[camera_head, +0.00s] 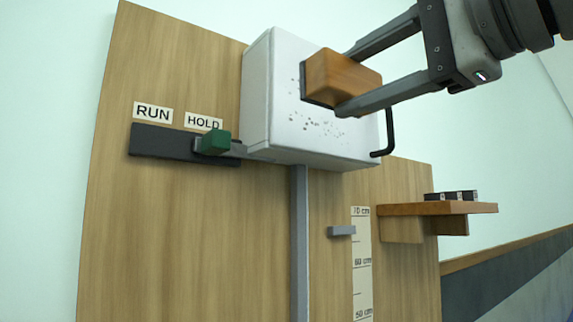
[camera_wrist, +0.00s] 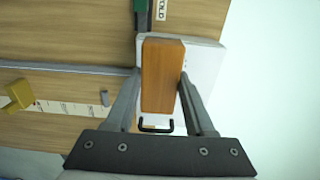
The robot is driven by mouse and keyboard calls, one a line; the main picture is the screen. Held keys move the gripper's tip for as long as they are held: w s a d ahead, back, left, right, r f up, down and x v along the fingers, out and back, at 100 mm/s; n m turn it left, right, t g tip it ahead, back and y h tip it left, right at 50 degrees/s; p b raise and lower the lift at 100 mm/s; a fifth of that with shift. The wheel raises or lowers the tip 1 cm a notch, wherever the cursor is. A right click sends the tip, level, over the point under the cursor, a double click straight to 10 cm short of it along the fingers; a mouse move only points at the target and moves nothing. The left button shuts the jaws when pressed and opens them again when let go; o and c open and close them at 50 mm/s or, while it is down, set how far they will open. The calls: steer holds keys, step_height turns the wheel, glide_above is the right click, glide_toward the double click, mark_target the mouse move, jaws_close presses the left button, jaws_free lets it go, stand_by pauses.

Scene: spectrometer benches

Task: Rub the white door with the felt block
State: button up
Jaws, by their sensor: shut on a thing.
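The white door (camera_head: 290,128) is the front of a white box on a wooden panel, with a black handle (camera_head: 388,135) at its right edge. Dark spots show on it, to the left of and below the block. My gripper (camera_head: 352,84) is shut on the felt block (camera_head: 345,74), which has an orange-brown wooden body and a dark layer on the side facing the door. The block is at the door's upper right part; I cannot tell whether it touches. In the wrist view the block (camera_wrist: 162,75) lies between the fingers and hides part of the white door (camera_wrist: 203,62).
A green slider knob (camera_head: 214,142) sits on a dark rail under the RUN and HOLD labels. A wooden shelf (camera_head: 437,209) with small black items stands right. A grey pointer (camera_head: 341,231) is beside a centimetre scale (camera_head: 361,285). A grey post (camera_head: 299,245) runs below the box.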

mark_target(288, 113)
steer(key=shift+a, duration=0.1)
steer(key=shift+x, duration=2.95)
steer(key=shift+x, duration=1.05)
